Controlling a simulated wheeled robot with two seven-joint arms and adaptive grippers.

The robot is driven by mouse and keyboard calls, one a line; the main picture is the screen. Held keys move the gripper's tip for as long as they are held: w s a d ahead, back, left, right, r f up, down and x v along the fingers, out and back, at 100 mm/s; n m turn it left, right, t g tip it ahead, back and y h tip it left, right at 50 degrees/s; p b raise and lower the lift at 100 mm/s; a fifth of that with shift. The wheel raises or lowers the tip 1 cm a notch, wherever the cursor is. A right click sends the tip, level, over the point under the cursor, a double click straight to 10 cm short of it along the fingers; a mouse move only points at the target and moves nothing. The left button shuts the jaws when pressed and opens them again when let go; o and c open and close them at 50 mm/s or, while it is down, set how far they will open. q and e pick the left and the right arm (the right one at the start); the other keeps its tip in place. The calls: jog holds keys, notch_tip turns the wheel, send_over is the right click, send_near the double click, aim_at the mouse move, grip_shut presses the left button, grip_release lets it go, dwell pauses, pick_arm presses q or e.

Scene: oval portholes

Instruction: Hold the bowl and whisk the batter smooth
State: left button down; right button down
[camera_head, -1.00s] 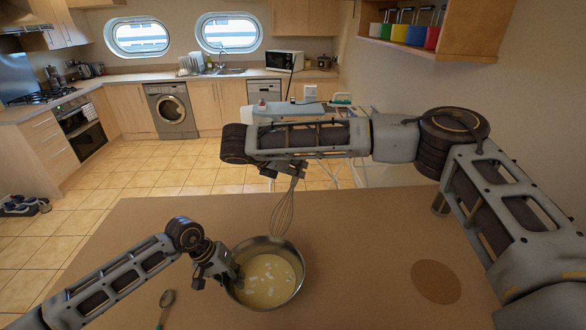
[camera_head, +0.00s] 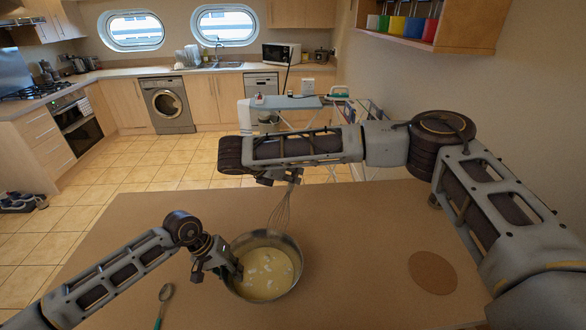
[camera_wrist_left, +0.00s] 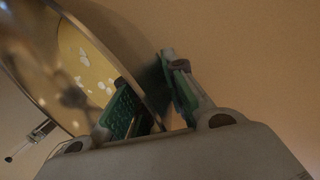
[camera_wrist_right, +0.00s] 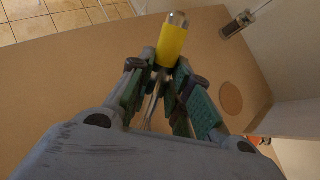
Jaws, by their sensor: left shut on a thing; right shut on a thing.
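The metal bowl (camera_head: 262,239) stands on the table and holds yellow batter (camera_head: 262,286) with several pale lumps on top. My left gripper (camera_head: 234,270) is shut on the bowl's left rim. In the left wrist view the fingers (camera_wrist_left: 152,98) sit either side of the bowl wall (camera_wrist_left: 93,22). My right gripper (camera_head: 290,181) is shut on the whisk, above the bowl's far side. The whisk's wire loops (camera_head: 281,211) hang down, their lower end near the far rim; I cannot tell whether they touch it. In the right wrist view the whisk's yellow handle (camera_wrist_right: 172,44) stands up between the fingers (camera_wrist_right: 162,72).
A spoon (camera_head: 165,294) lies on the table (camera_head: 345,220) left of the bowl. A round brown mat (camera_head: 433,273) lies to the right. The table between bowl and mat is clear. An ironing board (camera_head: 288,102) stands beyond the table.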

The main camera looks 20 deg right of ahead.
aim_at(282, 203)
jog(key=shift+s+a+f, duration=0.65)
jog(key=shift+s+f, duration=0.1)
jog(key=shift+f, duration=0.4)
jog(key=shift+s+a+f, duration=0.65)
jog(key=shift+s+f, duration=0.1)
jog(key=shift+f, duration=0.45)
jog(key=shift+s+a+f, duration=0.65)
jog(key=shift+s+f, duration=0.1)
jog(key=shift+f, duration=0.4)
jog(key=shift+d, duration=0.15)
